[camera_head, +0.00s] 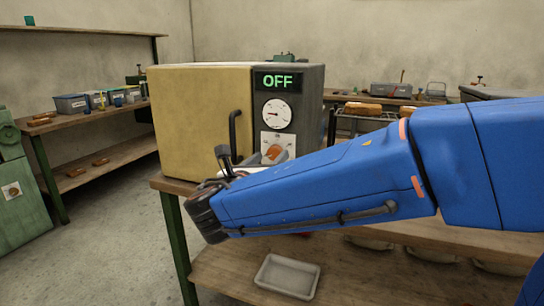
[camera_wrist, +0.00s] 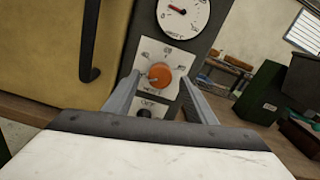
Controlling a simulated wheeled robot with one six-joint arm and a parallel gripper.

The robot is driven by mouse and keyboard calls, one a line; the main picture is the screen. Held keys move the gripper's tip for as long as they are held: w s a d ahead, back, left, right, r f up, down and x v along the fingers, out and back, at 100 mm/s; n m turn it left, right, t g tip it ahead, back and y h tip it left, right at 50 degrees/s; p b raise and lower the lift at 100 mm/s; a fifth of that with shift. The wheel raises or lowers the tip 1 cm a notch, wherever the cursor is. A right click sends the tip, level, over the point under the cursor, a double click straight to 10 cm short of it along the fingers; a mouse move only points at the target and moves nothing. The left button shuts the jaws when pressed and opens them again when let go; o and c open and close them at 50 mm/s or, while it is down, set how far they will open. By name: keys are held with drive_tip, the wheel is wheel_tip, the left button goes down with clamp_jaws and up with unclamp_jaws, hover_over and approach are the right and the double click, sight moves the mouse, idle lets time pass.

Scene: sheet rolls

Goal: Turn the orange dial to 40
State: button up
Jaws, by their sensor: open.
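The orange dial (camera_wrist: 159,75) sits on a white scale plate on the oven's grey control panel. In the wrist view its pointer is toward the lower left; the numbers are too small to read surely. The oven (camera_head: 200,110) has a closed yellow door, a round white gauge (camera_head: 277,114) and a display (camera_head: 278,81) reading OFF.
The oven stands on a wooden bench (camera_head: 172,185). A black door handle (camera_wrist: 91,40) is left of my gripper. A pale tray (camera_head: 287,276) lies on the lower shelf. Shelves with boxes (camera_head: 72,103) stand at the left.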

sight(275, 153)
drive_tip(key=shift+x, duration=1.15)
drive_tip(key=c, duration=1)
drive_tip(key=shift+c, duration=0.2)
drive_tip(key=shift+m, duration=0.3)
drive_tip(key=m, duration=1.1)
drive_tip(key=shift+f, duration=0.1)
